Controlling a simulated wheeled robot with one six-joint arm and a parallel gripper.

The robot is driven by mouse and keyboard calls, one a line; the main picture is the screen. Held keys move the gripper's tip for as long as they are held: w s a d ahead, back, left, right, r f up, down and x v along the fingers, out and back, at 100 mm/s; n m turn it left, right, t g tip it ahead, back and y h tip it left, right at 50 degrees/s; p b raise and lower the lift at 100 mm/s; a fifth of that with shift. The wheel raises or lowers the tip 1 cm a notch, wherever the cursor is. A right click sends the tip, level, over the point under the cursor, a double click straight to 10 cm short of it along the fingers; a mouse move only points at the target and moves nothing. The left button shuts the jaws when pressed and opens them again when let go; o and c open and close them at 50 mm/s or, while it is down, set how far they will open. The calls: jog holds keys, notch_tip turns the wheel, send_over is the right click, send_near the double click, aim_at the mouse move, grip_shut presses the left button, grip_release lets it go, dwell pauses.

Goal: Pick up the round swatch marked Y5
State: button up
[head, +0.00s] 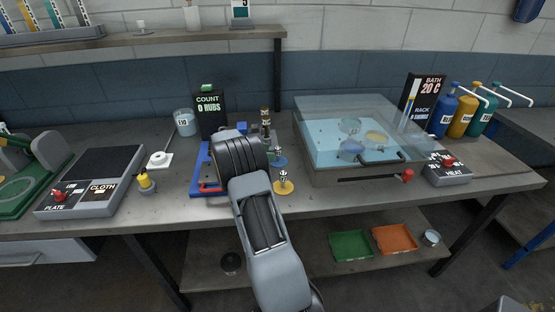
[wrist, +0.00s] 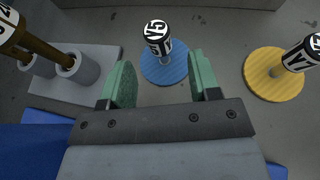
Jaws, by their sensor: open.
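The round swatch marked Y5 is a blue disc (wrist: 178,72) with a black-and-white knob (wrist: 157,33) standing up from its middle. It lies flat on the bench just beyond my gripper (wrist: 161,68) in the wrist view. My gripper is open and empty, its two green fingers to the left and right of the near part of the disc. I cannot tell the height between fingers and disc. In the head view, the blue disc (head: 280,162) shows partly to the right of my wrist, and the fingers are mostly hidden.
A yellow round swatch (wrist: 273,85) with its own knob lies to the right in the wrist view. A grey holder (wrist: 93,80) with upright sockets and a brown rod stands at the left. A glass-walled bath (head: 360,130) stands right of the swatches. A blue frame (head: 200,170) lies left.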

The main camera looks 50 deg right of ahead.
aim_at(278, 154)
jog(key=p+x, duration=0.1)
jog(key=x, duration=0.4)
jog(key=shift+d+p, duration=0.1)
jog(key=shift+p, duration=0.2)
grip_shut()
